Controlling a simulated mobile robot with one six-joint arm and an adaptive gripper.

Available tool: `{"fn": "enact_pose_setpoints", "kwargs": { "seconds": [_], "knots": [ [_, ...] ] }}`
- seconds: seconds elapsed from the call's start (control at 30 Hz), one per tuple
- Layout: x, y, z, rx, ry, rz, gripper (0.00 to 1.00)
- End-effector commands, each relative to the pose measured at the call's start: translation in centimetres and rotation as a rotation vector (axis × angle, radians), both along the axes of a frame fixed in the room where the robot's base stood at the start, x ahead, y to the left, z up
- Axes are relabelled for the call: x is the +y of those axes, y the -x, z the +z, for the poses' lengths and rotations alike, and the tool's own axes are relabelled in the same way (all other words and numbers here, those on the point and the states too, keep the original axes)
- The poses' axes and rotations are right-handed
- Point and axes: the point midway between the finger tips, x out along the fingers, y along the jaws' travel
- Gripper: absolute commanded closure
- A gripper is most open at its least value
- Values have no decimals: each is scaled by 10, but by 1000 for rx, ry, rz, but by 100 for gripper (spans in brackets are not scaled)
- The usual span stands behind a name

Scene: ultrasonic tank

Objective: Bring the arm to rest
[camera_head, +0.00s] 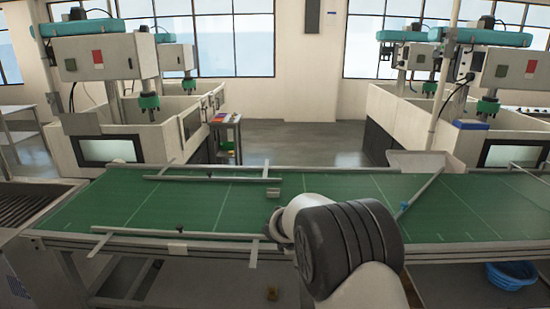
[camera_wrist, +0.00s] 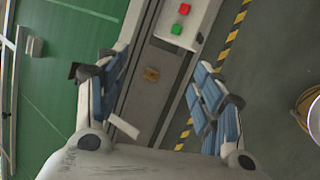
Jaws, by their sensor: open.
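My gripper (camera_wrist: 160,98) shows in the wrist view with its two blue-padded fingers spread wide apart. It is open and nothing is between the fingertips. It is above the near edge of the green conveyor (camera_head: 130,200). In the head view my arm's dark and white links stand in front of the belt, right of the middle, and the fingers cannot be made out there.
A small grey metal block (camera_head: 273,192) lies on the belt, also in the wrist view (camera_wrist: 34,46). A small brown piece (camera_wrist: 151,73) lies lower down. A button box (camera_wrist: 180,22) and yellow-black floor tape are nearby. A blue basket (camera_head: 511,275) stands below right.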

Motion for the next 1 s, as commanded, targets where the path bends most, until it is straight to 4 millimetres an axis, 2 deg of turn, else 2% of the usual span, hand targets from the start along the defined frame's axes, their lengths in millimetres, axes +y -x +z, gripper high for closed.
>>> {"fn": "enact_pose_setpoints", "kwargs": {
  "seconds": [0.03, 0.17, 0.2, 0.3, 0.43, 0.6, 0.8, 0.9, 1.0],
  "knots": [
    [-12, 15, 26, -24, -43, -77, 38],
    [-37, 63, 78, -64, -164, -283, 38],
    [-44, 81, 91, -74, -201, -346, 38],
    [-58, 127, 119, -101, -299, -498, 38],
    [-72, 192, 144, -128, -428, -690, 38],
    [-78, 281, 155, -154, -603, -929, 38],
    [-71, 377, 142, -161, -806, -1180, 38],
    [-64, 411, 131, -155, -885, -1273, 38],
    [-57, 433, 121, -147, -940, -1335, 38]
  ]
}}
